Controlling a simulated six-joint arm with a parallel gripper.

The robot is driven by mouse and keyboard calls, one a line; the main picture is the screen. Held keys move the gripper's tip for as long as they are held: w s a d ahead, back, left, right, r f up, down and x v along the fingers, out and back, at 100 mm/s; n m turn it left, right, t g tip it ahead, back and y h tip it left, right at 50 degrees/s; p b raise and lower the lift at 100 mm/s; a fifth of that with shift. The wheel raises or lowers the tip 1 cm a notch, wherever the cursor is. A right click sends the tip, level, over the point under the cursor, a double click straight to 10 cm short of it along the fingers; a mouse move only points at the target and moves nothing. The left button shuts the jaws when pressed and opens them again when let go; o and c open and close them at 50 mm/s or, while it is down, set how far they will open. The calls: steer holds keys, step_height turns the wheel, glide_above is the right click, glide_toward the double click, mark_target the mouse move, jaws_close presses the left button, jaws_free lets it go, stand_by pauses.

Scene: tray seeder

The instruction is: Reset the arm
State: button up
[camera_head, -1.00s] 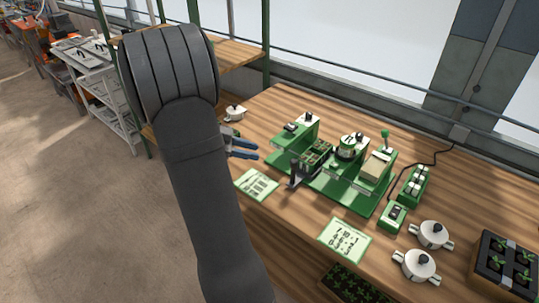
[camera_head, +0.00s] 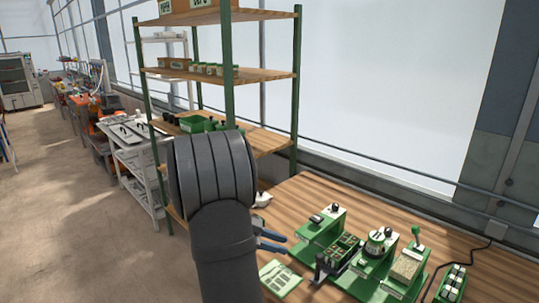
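My dark grey arm (camera_head: 212,190) rises in the foreground, left of the tray seeder. My gripper does not show; whether it holds anything cannot be told. The green tray seeder (camera_head: 372,290) stands on the wooden bench (camera_head: 330,195), with a small dark seed tray (camera_head: 343,248) on it, a round white-and-green part (camera_head: 376,243) and a tan block (camera_head: 407,266).
A blue-handled tool (camera_head: 272,240) and a printed card (camera_head: 281,279) lie between my arm and the seeder. A white pot (camera_head: 262,200) is partly hidden behind my arm. A green control box (camera_head: 452,284) stands at right. Wooden shelves (camera_head: 270,75) rise behind.

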mark_target(322, 256)
steer(key=x, duration=1.3)
steer(key=shift+s+d+f, duration=0.1)
steer(key=shift+d, duration=0.1)
steer(key=o, duration=1.5)
steer(key=r+m+y, duration=0.1)
steer(key=w+r+m+g+y, duration=0.1)
steer(key=m, duration=0.1)
steer(key=w+d+r+m+y, duration=0.1)
steer(key=r, duration=0.1)
steer(key=shift+m+y, duration=0.3)
steer(key=shift+m, duration=0.1)
steer(key=shift+o, duration=0.2)
steer(key=w+a+r+m+t+y, duration=0.2)
steer(key=w+r+m+y, duration=0.3)
steer(key=r, duration=0.2)
steer(key=x, duration=0.9)
steer(key=shift+f, duration=0.15)
steer(key=shift+w, duration=0.1)
